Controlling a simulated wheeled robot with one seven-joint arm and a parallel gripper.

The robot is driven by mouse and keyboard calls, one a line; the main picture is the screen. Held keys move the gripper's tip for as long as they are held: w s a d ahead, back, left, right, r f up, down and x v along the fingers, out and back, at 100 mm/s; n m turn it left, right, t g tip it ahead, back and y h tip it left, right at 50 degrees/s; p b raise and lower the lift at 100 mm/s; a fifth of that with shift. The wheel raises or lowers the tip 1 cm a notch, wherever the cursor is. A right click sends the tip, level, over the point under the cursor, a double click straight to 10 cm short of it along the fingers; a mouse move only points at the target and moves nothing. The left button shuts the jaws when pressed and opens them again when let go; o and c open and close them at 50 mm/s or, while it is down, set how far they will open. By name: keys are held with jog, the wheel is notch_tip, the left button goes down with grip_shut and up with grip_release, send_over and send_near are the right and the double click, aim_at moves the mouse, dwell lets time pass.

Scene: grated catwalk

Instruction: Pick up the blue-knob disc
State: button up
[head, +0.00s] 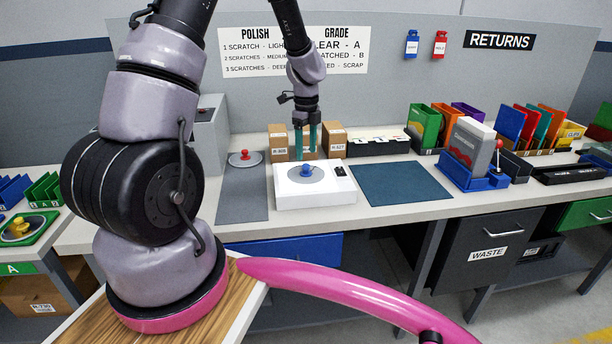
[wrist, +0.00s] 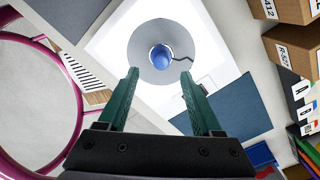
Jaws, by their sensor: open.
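The blue-knob disc (head: 306,173) is a grey disc with a blue knob at its centre. It lies on a white square unit (head: 325,197) on the bench. It also shows in the wrist view (wrist: 162,57), where a dark crack-like line runs from near the knob to the right. My gripper (head: 305,150) is open and empty above the disc, pointing down. In the wrist view its two green fingers (wrist: 163,85) stand apart, with the knob beyond them and between their lines.
A red-knob disc (head: 245,158) lies at the left near a grey mat (head: 242,196). Small cardboard boxes (head: 333,140) stand behind the white unit. A dark blue mat (head: 402,184) lies clear to its right. A blue holder (head: 483,181) with a grey-white box stands farther right.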

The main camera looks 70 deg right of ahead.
aim_at(306, 165)
notch_tip(306, 165, down, 5)
jog(key=shift+w+d+r, duration=0.1)
jog(key=shift+d+r, duration=0.05)
grip_shut()
dwell(1.4)
